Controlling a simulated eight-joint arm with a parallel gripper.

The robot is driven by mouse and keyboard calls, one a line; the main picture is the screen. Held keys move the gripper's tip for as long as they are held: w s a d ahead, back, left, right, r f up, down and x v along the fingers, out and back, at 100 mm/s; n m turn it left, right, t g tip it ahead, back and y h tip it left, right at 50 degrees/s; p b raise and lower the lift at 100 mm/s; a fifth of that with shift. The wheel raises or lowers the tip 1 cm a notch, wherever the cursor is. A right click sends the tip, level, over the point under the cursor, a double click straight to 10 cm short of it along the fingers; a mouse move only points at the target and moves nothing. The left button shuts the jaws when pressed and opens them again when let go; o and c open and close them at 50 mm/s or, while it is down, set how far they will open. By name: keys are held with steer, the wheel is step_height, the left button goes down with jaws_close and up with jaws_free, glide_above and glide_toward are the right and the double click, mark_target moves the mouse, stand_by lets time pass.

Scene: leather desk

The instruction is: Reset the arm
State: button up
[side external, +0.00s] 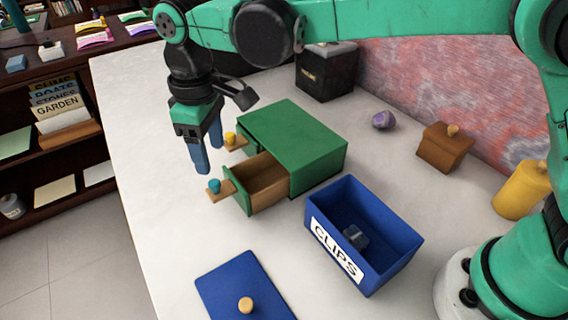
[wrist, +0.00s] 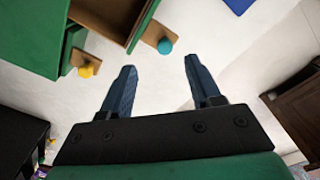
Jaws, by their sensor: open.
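My gripper (side external: 208,152) is open and empty, pointing down above the white desk top, just left of the green drawer box (side external: 300,140). In the wrist view its two blue fingers (wrist: 158,75) stand apart with only desk surface between them. The box has an open drawer (side external: 262,184) with a teal knob (side external: 214,186), and the drawer looks empty.
A lidless blue CLIPS bin (side external: 395,250) holds a small dark object (side external: 355,237). Its blue lid (side external: 240,285) lies near the front. A black box (side external: 326,72), purple stone (side external: 384,120), brown block (side external: 444,148) and yellow cylinder (side external: 521,190) stand behind. The desk's left side is clear.

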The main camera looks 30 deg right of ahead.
steer(key=s+d+r+m+t, duration=0.2)
steer(key=d, duration=0.5)
steer(key=s+d+r+m+t, duration=0.1)
steer(key=d+r+m, duration=0.15)
steer(key=d, duration=0.35)
steer(key=s+d+f+m+t, duration=0.3)
steer(key=s+d+m+t, duration=0.1)
steer(key=s+d, duration=0.3)
steer(key=shift+d, duration=1.15)
steer(key=shift+m, duration=0.25)
